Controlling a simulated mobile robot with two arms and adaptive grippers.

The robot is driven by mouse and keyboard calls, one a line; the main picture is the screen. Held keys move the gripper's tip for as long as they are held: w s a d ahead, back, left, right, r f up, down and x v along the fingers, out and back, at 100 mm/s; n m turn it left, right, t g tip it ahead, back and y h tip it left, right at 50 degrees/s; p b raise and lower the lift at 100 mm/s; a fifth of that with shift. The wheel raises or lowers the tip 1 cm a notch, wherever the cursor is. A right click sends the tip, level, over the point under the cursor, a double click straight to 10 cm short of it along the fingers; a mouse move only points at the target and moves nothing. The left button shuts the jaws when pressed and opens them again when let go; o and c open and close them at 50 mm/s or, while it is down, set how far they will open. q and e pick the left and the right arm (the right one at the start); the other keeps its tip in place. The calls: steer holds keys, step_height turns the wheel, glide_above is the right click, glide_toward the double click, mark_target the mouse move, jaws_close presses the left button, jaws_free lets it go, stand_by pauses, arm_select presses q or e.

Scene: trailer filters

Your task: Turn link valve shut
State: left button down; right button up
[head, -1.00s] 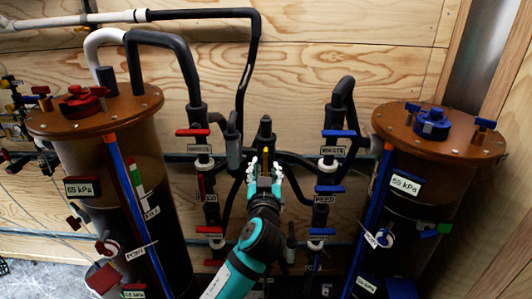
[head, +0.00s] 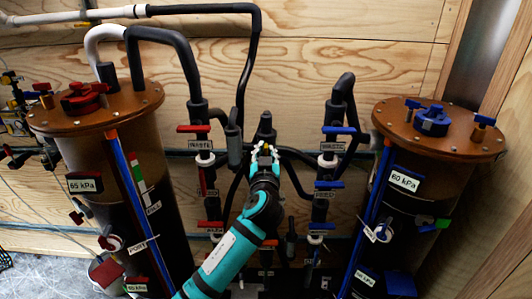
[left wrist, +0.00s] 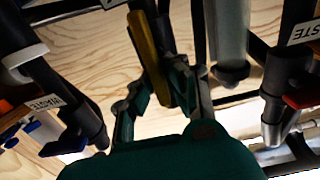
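The link valve's yellow handle (head: 265,146) is at the middle of the pipework between the two filter tanks. My left gripper (head: 265,150) is at this handle, its pale fingertips on either side of it. In the left wrist view the yellow handle (left wrist: 150,50) runs between the teal and dark fingers of my left gripper (left wrist: 163,75), which come in close around it. The fingers look shut on the handle, though the contact itself is partly hidden. My right gripper is not in view.
A filter tank with a red-knobbed lid (head: 85,115) stands at left, one with a blue-knobbed lid (head: 440,135) at right. Red-handled valves (head: 194,129) and blue-handled valves (head: 338,130) flank my arm closely. The wooden wall (head: 300,70) is behind.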

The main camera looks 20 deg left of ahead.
arm_select(q)
steer(key=shift+m, duration=0.3)
steer(key=shift+d, duration=0.1)
steer(key=shift+w+d+f+m+p, duration=0.1)
steer(key=shift+d+f+m+p, duration=0.5)
steer(key=shift+m, duration=2.25)
steer(key=shift+w+d+f+m+p, duration=0.1)
steer(key=shift+m+p, duration=1)
steer(key=shift+m, duration=1.8)
steer(key=shift+w+d+f+m+p, duration=0.1)
steer(key=shift+d+f+m+p, duration=0.5)
steer(key=shift+m, duration=2.25)
steer(key=shift+a+r+p, duration=0.2)
steer(key=shift+a+p, duration=0.1)
steer(key=shift+a, duration=0.05)
steer(key=c, duration=1.4)
jaws_free()
steer(key=shift+o, duration=0.2)
